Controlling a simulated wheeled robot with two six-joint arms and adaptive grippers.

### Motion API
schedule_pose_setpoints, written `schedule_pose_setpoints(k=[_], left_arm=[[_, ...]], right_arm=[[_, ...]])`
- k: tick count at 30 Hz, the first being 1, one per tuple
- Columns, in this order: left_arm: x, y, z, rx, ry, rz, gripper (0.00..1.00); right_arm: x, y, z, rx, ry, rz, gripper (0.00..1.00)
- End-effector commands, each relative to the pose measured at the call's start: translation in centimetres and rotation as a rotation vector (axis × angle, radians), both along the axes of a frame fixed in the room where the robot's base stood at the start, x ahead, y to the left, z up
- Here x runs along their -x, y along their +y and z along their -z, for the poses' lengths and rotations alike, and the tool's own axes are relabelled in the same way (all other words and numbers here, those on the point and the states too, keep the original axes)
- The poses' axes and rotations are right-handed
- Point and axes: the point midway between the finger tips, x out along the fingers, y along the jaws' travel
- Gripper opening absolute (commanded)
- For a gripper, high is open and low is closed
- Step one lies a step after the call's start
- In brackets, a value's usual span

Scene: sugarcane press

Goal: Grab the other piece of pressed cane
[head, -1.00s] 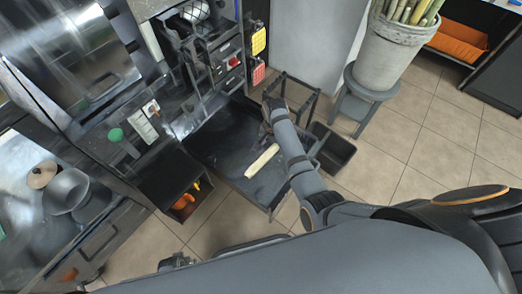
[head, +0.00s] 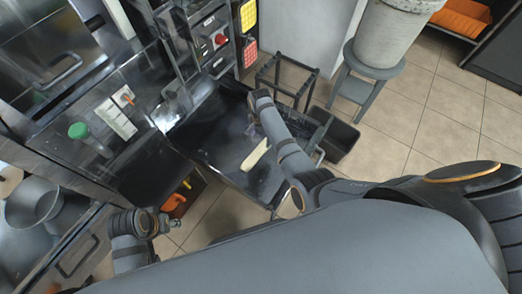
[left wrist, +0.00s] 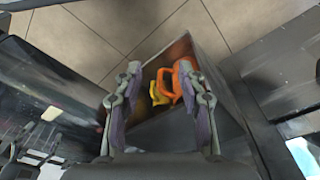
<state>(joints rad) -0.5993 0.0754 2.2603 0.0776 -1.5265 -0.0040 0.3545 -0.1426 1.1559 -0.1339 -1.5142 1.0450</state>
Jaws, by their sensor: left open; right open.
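One pale pressed cane piece (head: 255,154) lies in the dark metal tray (head: 215,140) in front of the press. My right gripper (head: 254,108) is over the far right part of the tray, beyond the cane piece and apart from it. It is open, its fingers mostly hidden by its own arm. My left gripper (head: 174,222) is low at the left in the head view, left of the tray. In the left wrist view it (left wrist: 160,88) is open and empty, above a box. No cane shows in the left wrist view.
The box (head: 192,186) holds orange and yellow handled things; the orange one (left wrist: 183,82) shows between my left fingers. A black bin (head: 335,138) and a stool with a bucket (head: 390,35) stand right of the tray. A metal pot (head: 35,203) is at far left.

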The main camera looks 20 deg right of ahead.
Motion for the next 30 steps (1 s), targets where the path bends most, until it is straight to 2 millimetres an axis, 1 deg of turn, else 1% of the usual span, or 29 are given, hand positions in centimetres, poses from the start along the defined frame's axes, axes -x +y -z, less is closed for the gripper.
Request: schedule_pose_setpoints(k=[1,4,8,10,13,15,17,20,26,30], left_arm=[[0.2,-0.2,1.4,0.007,-0.008,0.001,0.4],[-0.1,-0.4,1.8,0.017,-0.036,0.001,0.4],[-0.2,-0.4,1.9,0.02,-0.045,0.002,0.4],[-0.2,-0.6,2.6,0.026,-0.059,0.002,0.4],[-0.5,-1.1,4.2,0.047,-0.108,0.002,0.4],[-0.7,-1.4,4.9,0.06,-0.145,0.001,0.4],[-0.9,-1.5,5.3,0.069,-0.172,-0.001,0.4],[-1.1,-1.7,5.4,0.076,-0.196,-0.002,0.4],[-1.1,-1.7,5.3,0.077,-0.199,-0.002,0.4],[-1.1,-1.7,5.3,0.077,-0.198,-0.001,0.4]], right_arm=[[0.0,0.0,1.3,0.001,0.002,0.0,0.67],[0.0,0.0,2.1,0.001,0.001,0.0,0.67],[0.0,0.0,2.2,0.0,0.0,0.0,0.67],[0.2,-0.1,3.1,0.001,0.001,0.0,0.67],[0.5,-0.1,5.1,0.0,0.002,0.0,0.67],[0.5,-0.1,6.2,0.001,0.001,0.0,0.67],[0.5,-0.1,6.9,0.001,0.001,0.0,0.67],[0.5,-0.1,7.4,0.0,0.0,0.0,0.67],[0.5,-0.1,7.3,0.0,0.0,0.0,0.67],[0.5,-0.1,7.2,0.0,0.0,0.0,0.48]])
